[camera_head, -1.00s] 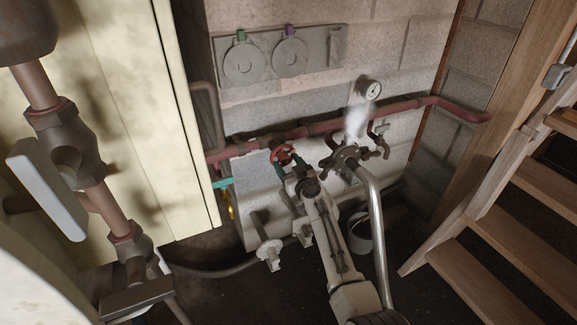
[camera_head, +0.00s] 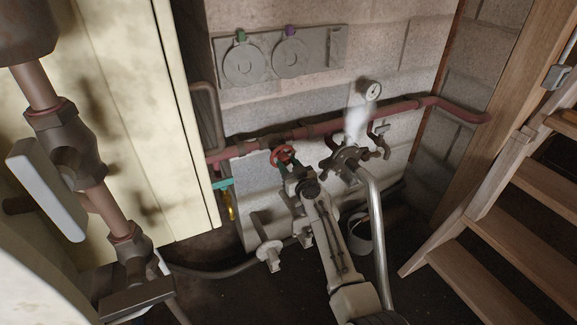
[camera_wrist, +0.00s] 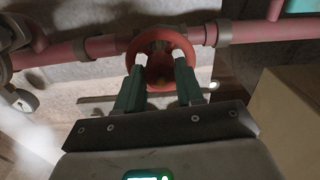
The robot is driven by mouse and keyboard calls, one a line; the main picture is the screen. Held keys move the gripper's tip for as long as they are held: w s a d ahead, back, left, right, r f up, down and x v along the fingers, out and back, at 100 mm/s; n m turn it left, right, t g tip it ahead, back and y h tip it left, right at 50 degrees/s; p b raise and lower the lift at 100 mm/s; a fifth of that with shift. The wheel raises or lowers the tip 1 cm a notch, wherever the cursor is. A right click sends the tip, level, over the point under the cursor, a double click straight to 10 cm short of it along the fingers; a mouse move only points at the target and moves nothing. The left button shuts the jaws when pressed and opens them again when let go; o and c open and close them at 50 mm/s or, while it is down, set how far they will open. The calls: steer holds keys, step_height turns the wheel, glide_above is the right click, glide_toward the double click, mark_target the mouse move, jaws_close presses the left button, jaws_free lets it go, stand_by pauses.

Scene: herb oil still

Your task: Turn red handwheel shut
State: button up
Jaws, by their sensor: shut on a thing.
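The red handwheel (camera_head: 283,154) sits on the red pipe along the block wall, left of the middle in the head view. In the wrist view the handwheel (camera_wrist: 162,58) is straight ahead, its round rim facing me. My gripper (camera_wrist: 162,60) has its two green fingers with pale tips on the rim, one on each side of the wheel. In the head view my gripper (camera_head: 287,165) reaches the wheel from below, and the fingertips are mostly hidden. The fingers are shut on the wheel.
White steam (camera_head: 355,121) rises under a round gauge (camera_head: 371,90), right of the wheel. A teal-handled valve (camera_head: 222,184) hangs at the left. A cream cabinet (camera_head: 135,110) stands at the left and wooden stairs (camera_head: 500,220) at the right. A pail (camera_head: 359,236) is on the floor.

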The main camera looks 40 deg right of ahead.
steer(key=m+b, duration=0.1)
steer(key=m, duration=0.5)
steer(key=shift+a, duration=0.1)
steer(key=m, duration=0.5)
steer(key=shift+r, duration=0.1)
steer(key=m+p, duration=0.1)
steer(key=m, duration=0.4)
steer(key=shift+r+m, duration=0.1)
steer(key=shift+m, duration=0.3)
steer(key=m+p, duration=0.1)
steer(key=m, duration=0.4)
steer(key=shift+m, duration=0.3)
steer(key=o, duration=1)
steer(key=shift+o, duration=0.2)
